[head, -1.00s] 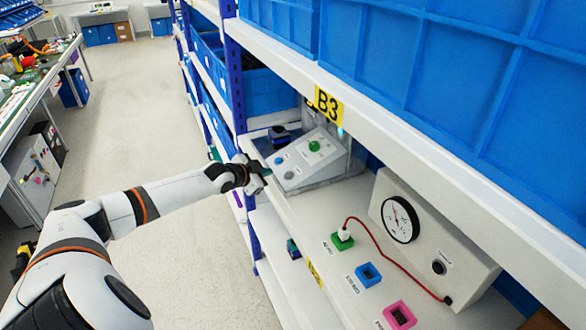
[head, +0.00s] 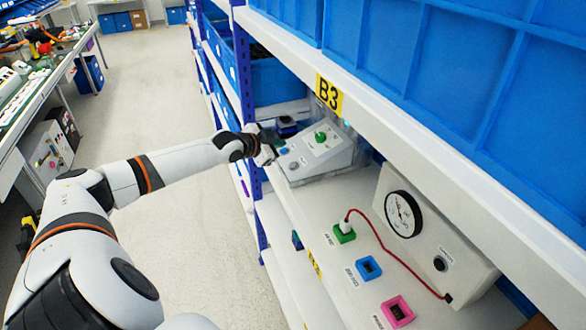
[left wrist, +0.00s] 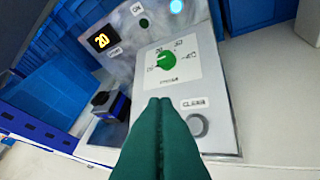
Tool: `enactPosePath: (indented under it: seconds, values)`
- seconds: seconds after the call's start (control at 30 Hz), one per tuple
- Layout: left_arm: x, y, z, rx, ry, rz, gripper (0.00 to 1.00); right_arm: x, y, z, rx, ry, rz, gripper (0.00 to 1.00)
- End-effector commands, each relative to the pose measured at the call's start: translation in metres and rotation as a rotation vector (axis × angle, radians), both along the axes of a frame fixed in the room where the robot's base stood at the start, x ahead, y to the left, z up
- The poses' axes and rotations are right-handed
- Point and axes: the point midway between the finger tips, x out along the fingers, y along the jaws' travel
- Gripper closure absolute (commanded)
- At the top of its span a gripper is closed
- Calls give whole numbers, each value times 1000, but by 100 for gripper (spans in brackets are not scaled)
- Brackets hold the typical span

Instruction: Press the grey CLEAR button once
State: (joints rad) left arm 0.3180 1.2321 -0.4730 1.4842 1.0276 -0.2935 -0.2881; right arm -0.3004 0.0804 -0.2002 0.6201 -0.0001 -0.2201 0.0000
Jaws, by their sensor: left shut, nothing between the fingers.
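The grey CLEAR button (left wrist: 197,125) is round and sits below its label on the sloped panel, to the right of my fingertips in the left wrist view. In the head view the panel box (head: 325,155) stands on the shelf, with the grey button (head: 293,165) near its lower front edge. A green rotary knob (left wrist: 167,60) on a white dial plate lies beyond the fingertips. My left gripper (left wrist: 160,101) is shut and empty, its green fingers side by side over the panel's lower part, hiding what lies beneath. Contact cannot be told. My right gripper is not in view.
A display (left wrist: 102,38) reads 20 on the upright panel behind. A black-and-blue object (left wrist: 110,104) stands left of the box. A gauge box (head: 435,235), red cable and coloured sockets occupy the shelf to the right. The upper shelf edge (head: 420,145) overhangs.

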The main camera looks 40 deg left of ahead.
Motion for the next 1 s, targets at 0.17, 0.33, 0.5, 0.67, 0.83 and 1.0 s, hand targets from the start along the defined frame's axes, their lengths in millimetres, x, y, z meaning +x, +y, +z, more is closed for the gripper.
enactPosePath:
  seconds: [0.17, 0.33, 0.5, 0.67, 0.83, 1.0]
  values:
    - [9, -5, -32, -2, -2, 0, 100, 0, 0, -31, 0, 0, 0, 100]
    - [16, -9, -49, 0, -2, -1, 100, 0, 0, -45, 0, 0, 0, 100]
    - [21, -11, -60, -1, -1, 0, 100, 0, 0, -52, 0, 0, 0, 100]
    - [23, -11, -63, 0, -1, 1, 100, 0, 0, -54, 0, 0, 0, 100]
    - [23, -12, -63, 0, 0, 0, 100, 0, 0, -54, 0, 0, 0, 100]
    - [23, -12, -63, 0, 0, 0, 100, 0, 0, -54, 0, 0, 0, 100]
